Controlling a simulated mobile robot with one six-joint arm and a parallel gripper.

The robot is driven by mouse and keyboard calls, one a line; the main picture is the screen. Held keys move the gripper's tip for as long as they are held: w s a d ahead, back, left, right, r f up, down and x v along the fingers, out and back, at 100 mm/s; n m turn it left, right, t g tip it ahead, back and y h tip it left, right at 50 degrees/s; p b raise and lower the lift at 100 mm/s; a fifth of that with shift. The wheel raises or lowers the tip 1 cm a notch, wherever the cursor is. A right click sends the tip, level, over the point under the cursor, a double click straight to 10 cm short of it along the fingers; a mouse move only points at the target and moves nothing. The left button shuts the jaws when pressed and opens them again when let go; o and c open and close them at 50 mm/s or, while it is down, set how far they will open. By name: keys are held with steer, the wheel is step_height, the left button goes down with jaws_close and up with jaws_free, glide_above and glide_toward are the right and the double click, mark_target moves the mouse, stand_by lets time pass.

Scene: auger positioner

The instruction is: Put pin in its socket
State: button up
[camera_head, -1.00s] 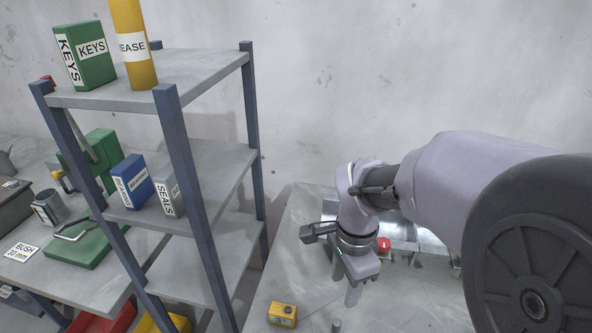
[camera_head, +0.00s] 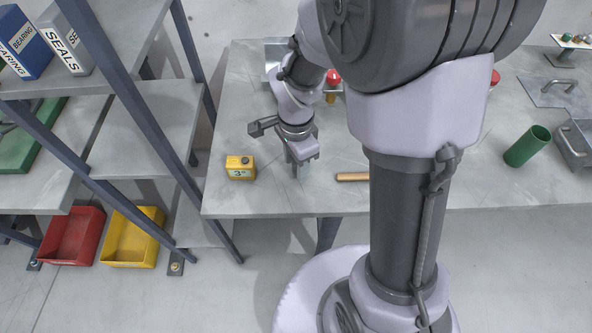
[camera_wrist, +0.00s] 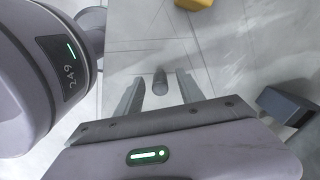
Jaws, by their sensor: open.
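A short grey cylindrical pin (camera_wrist: 160,84) shows in the wrist view, between the two fingers of my gripper (camera_wrist: 159,77). The fingers are spread, with a visible gap on each side of the pin, and are not closed on it. In the head view my gripper (camera_head: 297,170) points down over the grey table (camera_head: 235,110), right of a yellow box marked 3". The pin cannot be made out clearly there beside the fingers. I cannot identify the pin's socket in either view.
The yellow box (camera_head: 240,168) stands near the table's front edge. A wooden handle (camera_head: 352,177) lies right of my gripper. A red knob (camera_head: 333,77) is behind it. A green cup (camera_head: 527,147) lies tilted farther right. A shelf rack (camera_head: 140,115) stands at left.

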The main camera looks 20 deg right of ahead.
steer(key=shift+r, duration=0.1)
steer(key=shift+c, duration=0.5)
jaws_close()
steer(key=shift+r, duration=0.1)
